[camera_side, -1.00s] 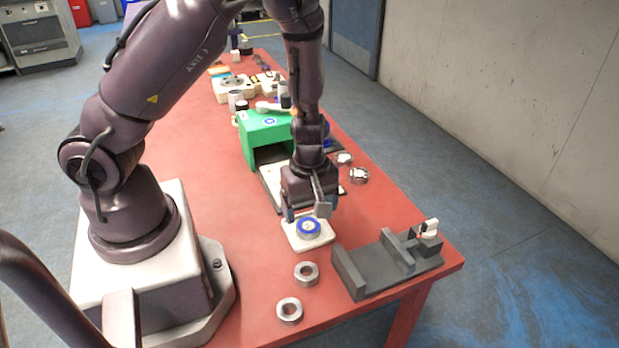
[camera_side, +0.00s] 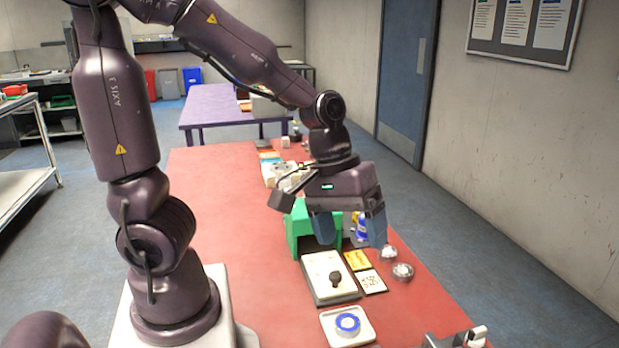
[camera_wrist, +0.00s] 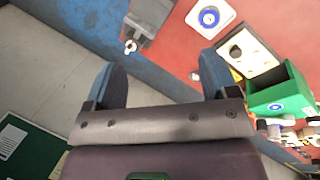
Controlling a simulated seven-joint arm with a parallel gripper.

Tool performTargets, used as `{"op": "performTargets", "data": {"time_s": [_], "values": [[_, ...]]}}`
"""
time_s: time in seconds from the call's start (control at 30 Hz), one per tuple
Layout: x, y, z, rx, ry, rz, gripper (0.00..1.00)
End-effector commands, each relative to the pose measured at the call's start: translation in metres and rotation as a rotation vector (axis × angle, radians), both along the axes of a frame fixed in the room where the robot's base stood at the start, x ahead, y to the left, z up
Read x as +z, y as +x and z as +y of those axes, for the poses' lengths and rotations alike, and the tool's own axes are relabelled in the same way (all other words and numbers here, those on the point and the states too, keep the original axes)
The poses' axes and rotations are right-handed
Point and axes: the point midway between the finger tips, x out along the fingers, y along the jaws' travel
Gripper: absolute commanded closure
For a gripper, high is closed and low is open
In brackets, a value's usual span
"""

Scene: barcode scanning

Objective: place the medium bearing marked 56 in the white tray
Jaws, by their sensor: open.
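The white tray (camera_side: 328,320) lies near the front of the red table in the side view. A metal bearing with a blue ring (camera_side: 347,324) sits flat in its middle; its marking is too small to read. Both also show at the top of the wrist view, the tray (camera_wrist: 225,12) and the bearing (camera_wrist: 209,17). My gripper (camera_side: 349,230) is open and empty, raised above the table and behind the tray, with its fingers apart. In the wrist view my gripper (camera_wrist: 160,78) has nothing between its fingers. Two more bearings (camera_side: 388,252) (camera_side: 402,272) lie near the right edge.
A white plate with a black knob (camera_side: 318,268) lies behind the tray, beside a yellow card (camera_side: 357,260) and a white card (camera_side: 372,281). A green box (camera_side: 300,222) stands under my gripper's left side. A grey fixture (camera_wrist: 148,18) is partly cut off. The table's left part is clear.

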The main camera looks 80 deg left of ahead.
Motion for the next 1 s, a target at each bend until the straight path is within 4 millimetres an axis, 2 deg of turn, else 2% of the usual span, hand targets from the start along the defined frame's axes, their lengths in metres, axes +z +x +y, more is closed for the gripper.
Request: {"op": "performTargets", "data": {"time_s": [0.03,0.1,0.2,0.33,0.5,1.0], "values": [[0.020,-0.008,0.001,-0.096,0.030,-0.085,0.20],[0.040,-0.019,0.003,-0.228,0.102,-0.178,0.20],[0.063,-0.035,0.007,-0.385,0.230,-0.284,0.20],[0.081,-0.051,0.012,-0.515,0.383,-0.361,0.20],[0.089,-0.060,0.015,-0.583,0.478,-0.391,0.20],[0.089,-0.060,0.015,-0.587,0.481,-0.392,0.20]]}}
